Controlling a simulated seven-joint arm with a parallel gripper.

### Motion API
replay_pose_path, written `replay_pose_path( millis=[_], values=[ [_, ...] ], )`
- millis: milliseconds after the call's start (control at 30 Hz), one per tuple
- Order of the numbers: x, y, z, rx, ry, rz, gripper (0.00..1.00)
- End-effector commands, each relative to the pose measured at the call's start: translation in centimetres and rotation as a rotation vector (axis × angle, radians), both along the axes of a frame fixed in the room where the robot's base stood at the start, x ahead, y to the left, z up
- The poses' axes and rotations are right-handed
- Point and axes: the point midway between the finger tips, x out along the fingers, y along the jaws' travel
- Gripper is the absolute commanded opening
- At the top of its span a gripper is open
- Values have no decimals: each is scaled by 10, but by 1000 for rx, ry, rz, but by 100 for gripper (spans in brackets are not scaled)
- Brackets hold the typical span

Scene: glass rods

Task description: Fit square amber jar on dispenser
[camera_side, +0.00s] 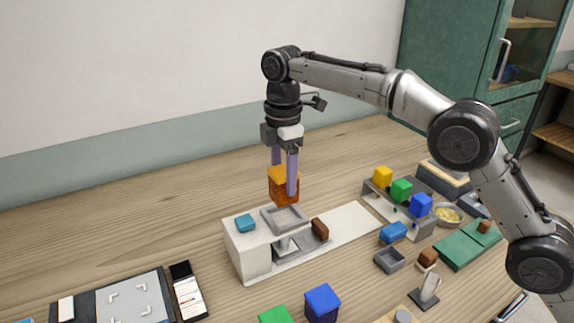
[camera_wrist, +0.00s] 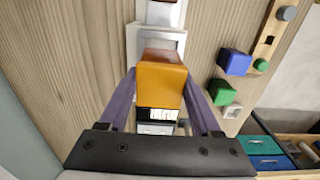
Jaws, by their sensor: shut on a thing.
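My gripper (camera_side: 284,180) is shut on the square amber jar (camera_side: 281,197), with one finger on each side of it. The jar is upright and hangs above the dispenser (camera_side: 248,254), a white stand with a grey square tray (camera_side: 285,219) on top. A gap seems to show between the jar and that tray. In the wrist view the amber jar (camera_wrist: 161,82) sits between the fingers of my gripper (camera_wrist: 160,88) and hides part of the dispenser's pale square frame (camera_wrist: 134,46) below it.
A rack at the right holds yellow (camera_side: 383,177), green (camera_side: 401,190) and blue (camera_side: 421,205) cubes. Green and blue cubes (camera_side: 322,303) stand in front. The table behind the dispenser is clear.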

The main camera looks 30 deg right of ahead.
Motion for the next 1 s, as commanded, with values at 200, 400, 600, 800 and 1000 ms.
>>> replay_pose_path(
  millis=[200, 400, 600, 800, 1000],
  values=[
    [0, 0, -14, 0, 0, 0, 0],
    [-1, 0, -30, 0, 0, 0, 0],
    [0, 0, -43, 0, -1, 0, 0],
    [0, 0, -50, 0, -1, 0, 0],
    [0, 0, -51, 1, -1, 0, 0]
  ],
)
